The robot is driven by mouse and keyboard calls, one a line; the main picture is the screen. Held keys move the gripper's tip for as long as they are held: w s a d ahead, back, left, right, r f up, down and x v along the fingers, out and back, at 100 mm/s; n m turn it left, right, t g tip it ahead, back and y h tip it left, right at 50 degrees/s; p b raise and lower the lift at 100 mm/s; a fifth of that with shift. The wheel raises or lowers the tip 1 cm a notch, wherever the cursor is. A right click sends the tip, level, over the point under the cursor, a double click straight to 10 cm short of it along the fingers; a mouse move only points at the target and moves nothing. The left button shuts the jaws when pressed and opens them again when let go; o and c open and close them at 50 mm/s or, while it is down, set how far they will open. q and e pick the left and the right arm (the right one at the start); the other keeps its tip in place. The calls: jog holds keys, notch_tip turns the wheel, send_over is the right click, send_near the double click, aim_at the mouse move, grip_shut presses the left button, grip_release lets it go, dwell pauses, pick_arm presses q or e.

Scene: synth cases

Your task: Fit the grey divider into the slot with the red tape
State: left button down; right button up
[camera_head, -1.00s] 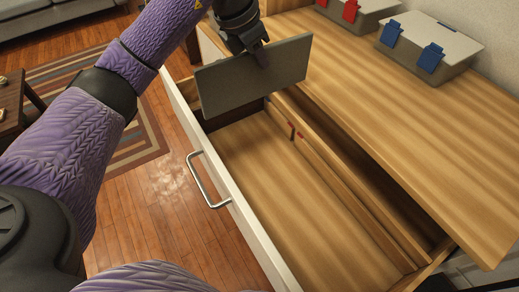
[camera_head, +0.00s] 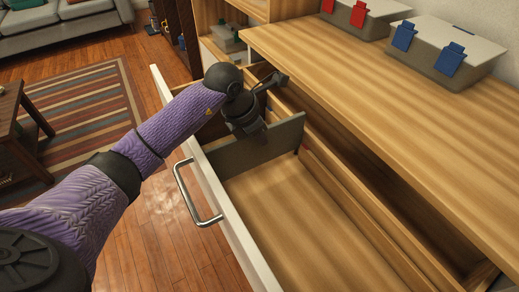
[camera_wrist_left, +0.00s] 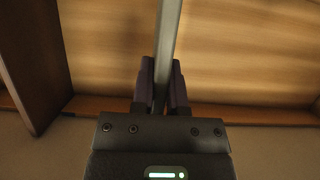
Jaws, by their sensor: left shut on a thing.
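The grey divider (camera_head: 281,139) stands on edge across the open drawer (camera_head: 285,215), its lower part down between the drawer walls. My left gripper (camera_head: 259,134) is shut on its upper edge. In the left wrist view the divider (camera_wrist_left: 168,40) is a thin strip between the two fingers (camera_wrist_left: 161,90). The divider's right end is at the inner wooden rail (camera_head: 345,205). A faint red mark, likely the red tape, shows beside that end; the slot itself is hidden. I cannot tell whether the divider is seated. My right gripper is out of view.
The drawer's white front with a metal handle (camera_head: 190,195) is on the left. The wooden top (camera_head: 370,110) overhangs on the right, carrying a box with blue latches (camera_head: 445,62) and one with red latches (camera_head: 365,20). The near drawer floor is clear.

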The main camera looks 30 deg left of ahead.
aim_at(259, 164)
pick_arm(q)
notch_tip(259, 164, down, 4)
jog(key=shift+f+b, duration=0.2)
jog(key=shift+b, duration=0.75)
jog(key=shift+r, duration=0.2)
jog(key=shift+f, duration=0.1)
jog(key=c, duration=0.7)
grip_release()
jog(key=shift+o, duration=0.3)
jog(key=p+v, duration=0.6)
jog(key=v, duration=0.6)
jog(key=shift+w, duration=0.1)
jog(key=shift+r, duration=0.2)
